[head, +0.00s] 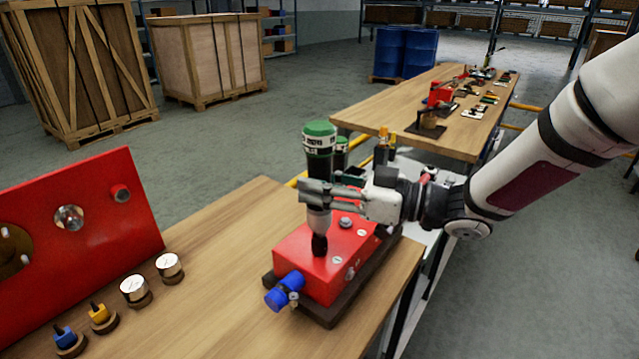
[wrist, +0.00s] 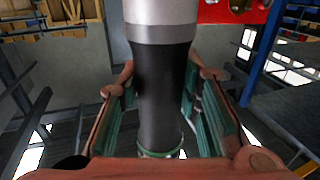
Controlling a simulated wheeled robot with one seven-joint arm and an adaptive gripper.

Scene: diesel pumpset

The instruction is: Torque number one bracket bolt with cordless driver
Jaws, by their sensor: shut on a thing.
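My gripper (head: 318,196) is shut on the cordless driver (head: 320,150), which has a green cap, a dark green and white body, a grey lower section and a black tip. The driver stands about upright, with its tip at the top of a red block (head: 305,262). I cannot tell whether the tip sits on a bolt head, as the tip hides that spot. Other bolt heads (head: 346,222) show on the block. In the wrist view the driver's black and silver body (wrist: 162,80) stands between the green-padded fingers.
The red block rests on a dark base (head: 330,316) near the bench's right edge, with a blue fitting (head: 284,291) in front. A red panel (head: 75,235) and several small parts on round stands are at left. A second bench (head: 390,118) stands behind.

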